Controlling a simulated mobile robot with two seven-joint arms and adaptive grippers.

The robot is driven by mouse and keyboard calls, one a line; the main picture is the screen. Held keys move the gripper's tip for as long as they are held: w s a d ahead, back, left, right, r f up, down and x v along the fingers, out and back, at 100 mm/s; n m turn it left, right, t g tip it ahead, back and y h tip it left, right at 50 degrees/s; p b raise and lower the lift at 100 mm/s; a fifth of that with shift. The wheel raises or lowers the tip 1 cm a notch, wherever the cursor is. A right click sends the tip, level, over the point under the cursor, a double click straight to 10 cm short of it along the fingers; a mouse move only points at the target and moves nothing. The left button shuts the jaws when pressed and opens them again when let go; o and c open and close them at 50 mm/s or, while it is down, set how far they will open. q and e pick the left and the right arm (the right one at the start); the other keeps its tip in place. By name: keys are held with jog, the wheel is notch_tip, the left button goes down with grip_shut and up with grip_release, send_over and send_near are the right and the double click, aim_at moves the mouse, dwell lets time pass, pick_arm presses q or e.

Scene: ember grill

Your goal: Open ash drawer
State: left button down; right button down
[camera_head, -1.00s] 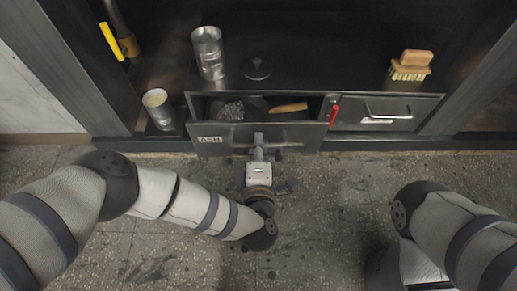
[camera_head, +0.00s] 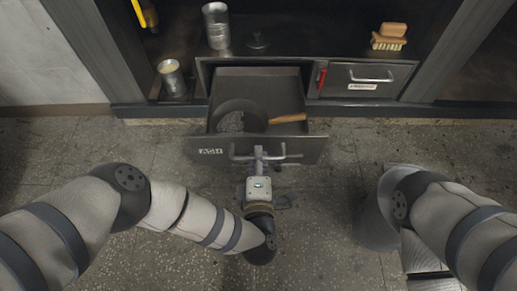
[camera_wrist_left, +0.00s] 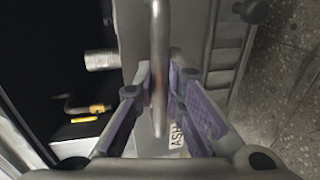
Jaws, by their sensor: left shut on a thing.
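The ash drawer (camera_head: 311,147) stands pulled well out of the dark cabinet, its front labelled ASH. Inside it lie a round dark pan (camera_head: 228,113) and a wooden handle (camera_head: 288,119). My left gripper (camera_head: 259,160) is shut on the bar handle (camera_head: 292,156) of the drawer front. In the left wrist view the handle bar (camera_wrist_left: 159,60) runs between the two fingers, and the ASH label (camera_wrist_left: 176,136) shows beside them. My right arm comes in from the right, but its gripper is outside the frame.
A second, shut drawer (camera_head: 376,76) is to the right, with a red-handled thing (camera_head: 321,80) between. On the shelf above are a metal can (camera_head: 216,27), a dark knob-topped lid (camera_head: 256,41) and a brush (camera_head: 389,37). Another can (camera_head: 171,77) stands left. The floor in front is clear.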

pick_arm(q)
jog(key=shift+s, duration=0.15)
jog(key=c, duration=1.7)
grip_release()
jog(key=shift+o, duration=0.2)
jog(key=shift+s, duration=0.1)
jog(key=v, duration=0.7)
jog(key=shift+s, duration=0.25)
